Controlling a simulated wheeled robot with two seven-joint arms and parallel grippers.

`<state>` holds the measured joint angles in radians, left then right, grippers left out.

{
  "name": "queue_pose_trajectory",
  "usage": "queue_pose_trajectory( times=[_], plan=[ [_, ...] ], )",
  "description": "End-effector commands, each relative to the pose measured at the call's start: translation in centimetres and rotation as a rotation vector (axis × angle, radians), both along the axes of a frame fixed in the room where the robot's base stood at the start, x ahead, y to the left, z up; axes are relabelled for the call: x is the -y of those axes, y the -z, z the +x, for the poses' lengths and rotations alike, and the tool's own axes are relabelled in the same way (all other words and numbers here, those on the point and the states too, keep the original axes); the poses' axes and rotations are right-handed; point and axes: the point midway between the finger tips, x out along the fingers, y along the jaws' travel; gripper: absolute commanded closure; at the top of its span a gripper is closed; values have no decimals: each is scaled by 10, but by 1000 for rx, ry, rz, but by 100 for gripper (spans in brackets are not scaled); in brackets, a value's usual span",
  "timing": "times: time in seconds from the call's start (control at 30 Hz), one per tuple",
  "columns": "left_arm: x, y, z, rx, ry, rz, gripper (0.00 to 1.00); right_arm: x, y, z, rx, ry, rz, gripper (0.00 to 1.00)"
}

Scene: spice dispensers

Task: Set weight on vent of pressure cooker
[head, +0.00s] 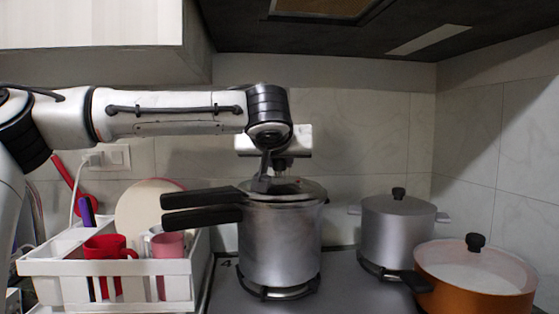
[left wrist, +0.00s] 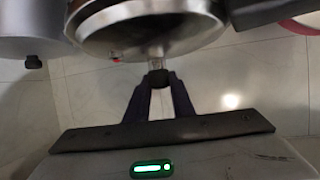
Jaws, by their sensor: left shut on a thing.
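The silver pressure cooker (head: 280,245) stands on a burner, lid on, with two long black handles (head: 203,208) pointing left. My left gripper (head: 268,184) is above its lid, pointing down. In the left wrist view my left gripper (left wrist: 158,88) is shut on a small weight with a dark end (left wrist: 158,77) and a pale, shiny end (left wrist: 156,52). The weight overlaps the edge of the lid (left wrist: 150,28) in that view; I cannot tell whether it touches. The vent cannot be made out. A small red spot shows on the lid. My right gripper is in neither view.
A grey lidded pot (head: 398,232) and an orange pan (head: 475,280) with a lid stand to the right. A white rack (head: 125,268) with a red mug (head: 105,246) and a pink cup (head: 168,245) is at left. A tiled wall (head: 350,130) is behind.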

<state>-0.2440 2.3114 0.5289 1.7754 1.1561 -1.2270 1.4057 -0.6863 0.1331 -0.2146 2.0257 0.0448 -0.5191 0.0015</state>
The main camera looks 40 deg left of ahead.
Motion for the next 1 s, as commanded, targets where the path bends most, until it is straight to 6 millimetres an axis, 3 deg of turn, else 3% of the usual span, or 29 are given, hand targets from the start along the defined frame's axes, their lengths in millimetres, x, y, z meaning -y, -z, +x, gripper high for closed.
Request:
queue_pose_trajectory(
  times=[0.23, 0.27, 0.4, 0.77, 1.0],
  plan=[
    [0, 1, 0, -3, 0, -3, 100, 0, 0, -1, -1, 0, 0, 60],
    [0, 1, 0, -3, 0, -3, 77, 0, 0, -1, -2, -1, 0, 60],
    [0, 1, 0, -3, -1, -2, 57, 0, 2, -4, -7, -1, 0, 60],
    [0, 1, 0, -3, -1, -2, 57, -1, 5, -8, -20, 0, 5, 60],
    [26, -17, -30, 1, 3, 0, 57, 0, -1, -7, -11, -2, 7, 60]
  ],
)
